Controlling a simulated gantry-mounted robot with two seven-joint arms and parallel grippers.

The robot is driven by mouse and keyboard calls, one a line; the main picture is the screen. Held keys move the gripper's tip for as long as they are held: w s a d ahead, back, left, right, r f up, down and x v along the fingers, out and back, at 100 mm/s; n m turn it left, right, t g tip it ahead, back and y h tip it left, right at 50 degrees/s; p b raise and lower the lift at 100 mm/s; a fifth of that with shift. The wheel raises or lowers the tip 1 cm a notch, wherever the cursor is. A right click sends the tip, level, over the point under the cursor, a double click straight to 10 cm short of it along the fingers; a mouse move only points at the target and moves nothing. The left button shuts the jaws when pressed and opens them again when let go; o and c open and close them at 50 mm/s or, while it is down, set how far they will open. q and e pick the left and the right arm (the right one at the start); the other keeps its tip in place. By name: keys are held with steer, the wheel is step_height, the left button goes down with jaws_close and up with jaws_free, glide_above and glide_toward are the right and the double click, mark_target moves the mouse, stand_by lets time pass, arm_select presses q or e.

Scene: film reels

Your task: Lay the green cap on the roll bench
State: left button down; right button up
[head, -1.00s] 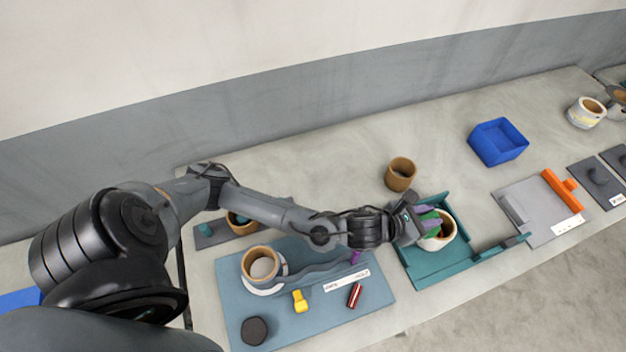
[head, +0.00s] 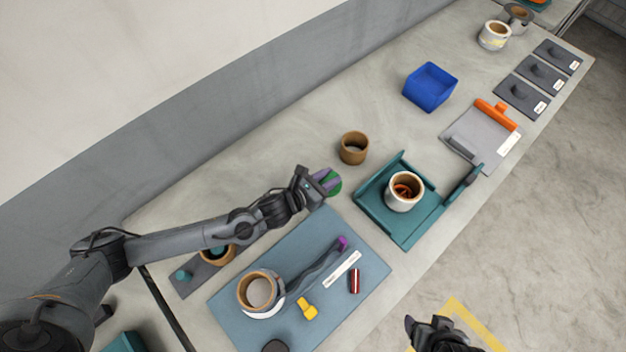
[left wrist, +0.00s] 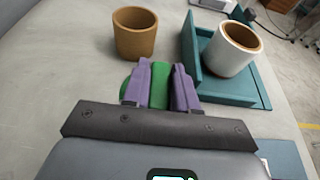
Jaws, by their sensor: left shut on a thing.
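The green cap (head: 334,186) is held between the purple fingertips of my left gripper (head: 322,181). In the left wrist view the green cap (left wrist: 160,86) shows between the two fingers of my left gripper (left wrist: 160,88), with part of it behind the left finger. My left gripper is above the bare bench top, between the blue mat (head: 232,306) and the brown cup (head: 354,148). Which surface is named the roll bench I cannot tell; the label (head: 342,271) on the blue mat is too small to read. My right gripper (head: 432,336) shows only partly at the bottom edge.
A white pot (head: 404,200) with a brown inside stands in the teal tray (head: 377,212), right of my left gripper. A purple-tipped grey tool, a yellow piece (head: 307,308) and a red piece (head: 355,281) lie on the mat. A blue bin (head: 430,88) stands farther back.

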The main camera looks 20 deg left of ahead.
arm_select(q)
steer(key=a+f, duration=0.1)
steer(key=a, duration=0.1)
steer(key=a+f, duration=0.1)
steer(key=a, duration=0.1)
steer(key=shift+w+a+f, duration=0.1)
steer(key=shift+w+f, duration=0.15)
steer(key=shift+f, duration=2)
steer(key=shift+f, duration=0.1)
steer(key=c, duration=0.9)
jaws_free()
